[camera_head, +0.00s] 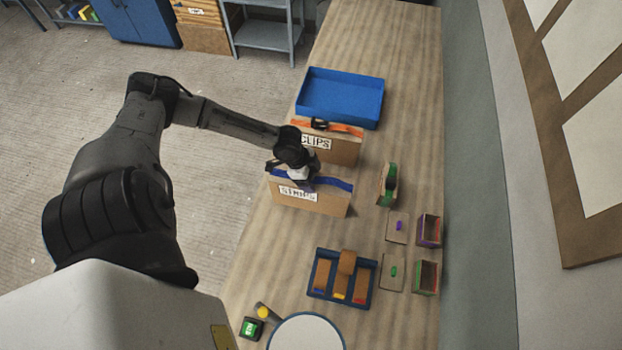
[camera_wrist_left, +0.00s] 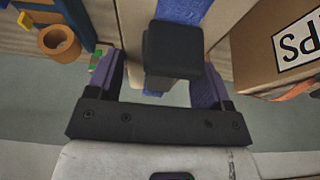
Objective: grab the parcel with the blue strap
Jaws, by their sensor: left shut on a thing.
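The parcel with the blue strap (camera_head: 311,202) is a brown box labelled "STRIPS" standing upright on the bench. Its blue strap (camera_head: 335,184) runs along its top. In the left wrist view, the blue strap (camera_wrist_left: 183,9) leads to a black handle block (camera_wrist_left: 172,46). My left gripper (camera_head: 301,183) is over the top of this parcel, shut on it at the handle; the fingers stand on both sides of the block in the left wrist view. The gripper hides part of the strap in the head view. My right gripper is not in view.
Close behind stands a parcel with an orange strap (camera_head: 340,148), labelled "CLIPS". A blue tray (camera_head: 340,118) lies beyond it. To the right are a small green-strapped box (camera_head: 387,185) and small open boxes (camera_head: 428,231). A blue divided tray (camera_head: 313,272) holds brown blocks nearer me.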

